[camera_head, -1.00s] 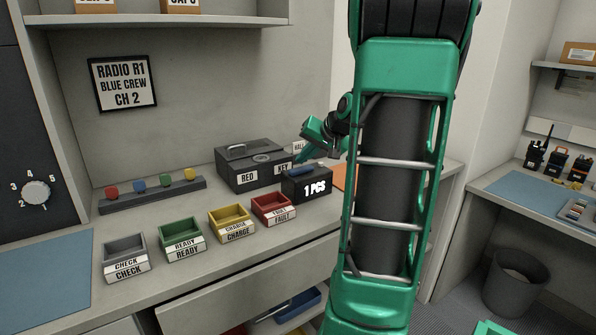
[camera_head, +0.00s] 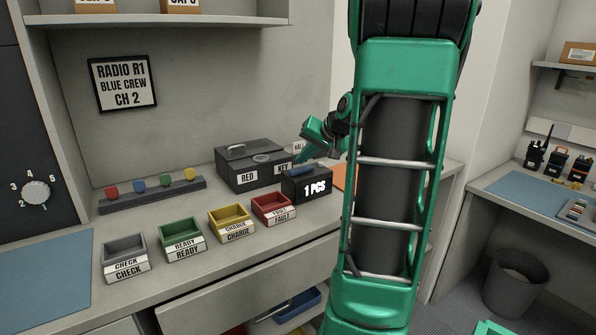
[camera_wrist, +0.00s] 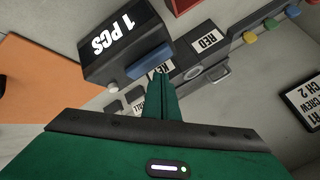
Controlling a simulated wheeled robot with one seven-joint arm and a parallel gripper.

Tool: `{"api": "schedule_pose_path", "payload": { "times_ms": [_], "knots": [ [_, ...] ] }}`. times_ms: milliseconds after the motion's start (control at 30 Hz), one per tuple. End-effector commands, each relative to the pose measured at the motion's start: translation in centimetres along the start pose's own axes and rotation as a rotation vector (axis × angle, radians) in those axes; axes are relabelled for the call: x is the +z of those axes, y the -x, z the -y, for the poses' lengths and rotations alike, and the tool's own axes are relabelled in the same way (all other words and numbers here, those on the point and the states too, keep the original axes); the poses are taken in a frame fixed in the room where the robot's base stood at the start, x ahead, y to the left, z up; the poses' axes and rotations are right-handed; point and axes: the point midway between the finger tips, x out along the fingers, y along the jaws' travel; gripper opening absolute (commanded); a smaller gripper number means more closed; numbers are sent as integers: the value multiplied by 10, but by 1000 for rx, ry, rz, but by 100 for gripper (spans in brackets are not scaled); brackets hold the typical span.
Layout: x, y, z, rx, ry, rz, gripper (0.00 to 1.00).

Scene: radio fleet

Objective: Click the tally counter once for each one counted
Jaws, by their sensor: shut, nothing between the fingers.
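The tally counter (camera_head: 307,186) is a black box on the counter top, its display reading "1 PCS", with a blue key on top. In the wrist view the tally counter (camera_wrist: 118,45) shows upside down with its blue key (camera_wrist: 150,62) on the near edge. My gripper (camera_wrist: 162,76) is shut and empty, its green fingertips close to the blue key in the picture. A gap or touch cannot be told. In the head view my arm partly hides the area right of the counter.
A dark box labelled RED and KEY (camera_head: 248,176) stands behind the tally counter. Trays labelled CHECK (camera_head: 125,268), READY (camera_head: 182,250), CHARGE (camera_head: 231,232) and FAULT (camera_head: 274,217) line the front. A rack with coloured knobs (camera_head: 150,197) lies at the back left.

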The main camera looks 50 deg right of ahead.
Motion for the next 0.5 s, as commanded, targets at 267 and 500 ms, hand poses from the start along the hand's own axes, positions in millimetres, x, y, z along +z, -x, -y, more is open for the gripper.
{"api": "schedule_pose_path", "payload": {
  "times_ms": [267, 500],
  "knots": [
    [2, -2, -2, 0, -1, 0, 0],
    [4, -4, -5, 0, 0, 0, 0]
  ]
}}
